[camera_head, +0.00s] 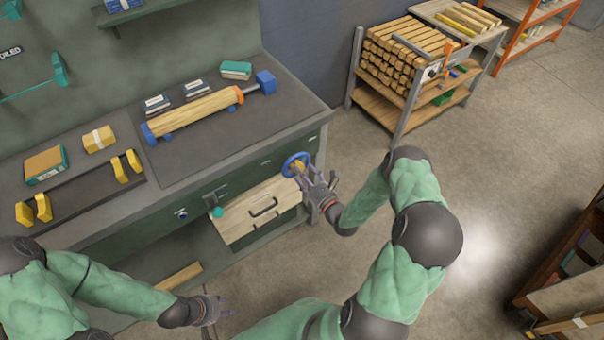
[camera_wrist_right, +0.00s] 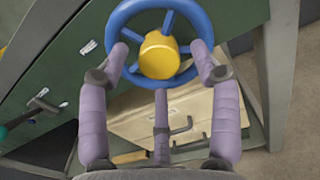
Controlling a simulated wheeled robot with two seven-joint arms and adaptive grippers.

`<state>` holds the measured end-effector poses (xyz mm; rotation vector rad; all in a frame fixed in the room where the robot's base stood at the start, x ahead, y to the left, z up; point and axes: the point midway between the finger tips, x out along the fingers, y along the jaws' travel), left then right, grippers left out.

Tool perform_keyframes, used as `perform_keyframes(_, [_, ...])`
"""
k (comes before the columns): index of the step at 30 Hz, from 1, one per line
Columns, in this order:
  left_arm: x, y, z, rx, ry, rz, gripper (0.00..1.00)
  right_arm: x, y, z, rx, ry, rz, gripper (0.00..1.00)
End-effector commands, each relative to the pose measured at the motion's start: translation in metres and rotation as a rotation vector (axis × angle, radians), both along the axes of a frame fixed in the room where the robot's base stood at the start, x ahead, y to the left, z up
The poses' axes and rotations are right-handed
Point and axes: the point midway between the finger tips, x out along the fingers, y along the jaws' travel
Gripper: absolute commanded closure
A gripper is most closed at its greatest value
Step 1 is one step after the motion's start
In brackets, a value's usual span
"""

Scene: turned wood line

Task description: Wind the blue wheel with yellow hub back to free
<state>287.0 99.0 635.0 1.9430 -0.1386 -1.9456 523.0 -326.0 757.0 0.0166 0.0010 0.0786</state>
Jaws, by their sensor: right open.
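The blue wheel (camera_head: 287,163) with its yellow hub (camera_head: 299,168) is mounted on the front of the green bench, near its right end. In the right wrist view the wheel (camera_wrist_right: 198,24) faces me, with spokes and the yellow hub (camera_wrist_right: 159,55) at its middle. My right gripper (camera_head: 309,178) is open in front of the wheel. Two fingertips reach the lower left and lower right of the rim, and the third finger is below the hub. Whether they touch is unclear. My left gripper (camera_head: 225,309) is low, away from the bench, with its fingers spread and empty.
A pale wooden panel with a dark handle (camera_head: 262,207) is below the wheel. A teal knob (camera_head: 217,212) is to its left. On the bench top a wooden cylinder (camera_head: 195,112) lies between blue and orange ends. A rack of wood (camera_head: 410,55) stands beyond; the floor between is clear.

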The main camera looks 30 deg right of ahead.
Motion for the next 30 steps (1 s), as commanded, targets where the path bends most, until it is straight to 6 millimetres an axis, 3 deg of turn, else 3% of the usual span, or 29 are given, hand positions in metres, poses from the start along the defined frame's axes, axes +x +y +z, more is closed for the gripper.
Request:
perform_keyframes(5, [0.0000,0.0000,-0.0028,0.000,0.000,0.000,0.60,0.0108,0.0012,0.0002,-0.001,-0.001,0.000,0.36])
perform_keyframes(13, [0.0000,0.0000,-0.0026,0.000,0.000,0.000,0.60,0.0123,0.0010,0.0005,0.000,0.000,-0.001,0.36])
perform_keyframes(14, [0.0000,-0.0001,-0.0025,0.000,0.000,0.000,0.60,0.0122,0.0009,0.0005,0.000,0.000,-0.001,0.39])
perform_keyframes(18, [0.0000,0.0000,-0.0027,0.000,0.000,0.000,0.60,0.0121,0.0010,0.0004,0.000,0.000,-0.001,0.79])
perform_keyframes(20, [0.0000,0.0000,-0.0027,0.000,0.000,0.000,0.60,0.0120,0.0009,0.0004,0.000,0.000,-0.001,0.92])
perform_keyframes(30, [0.0000,0.0000,-0.0032,0.000,0.000,0.000,0.60,0.0118,0.0010,-0.0002,-0.029,-0.001,-0.001,0.93])
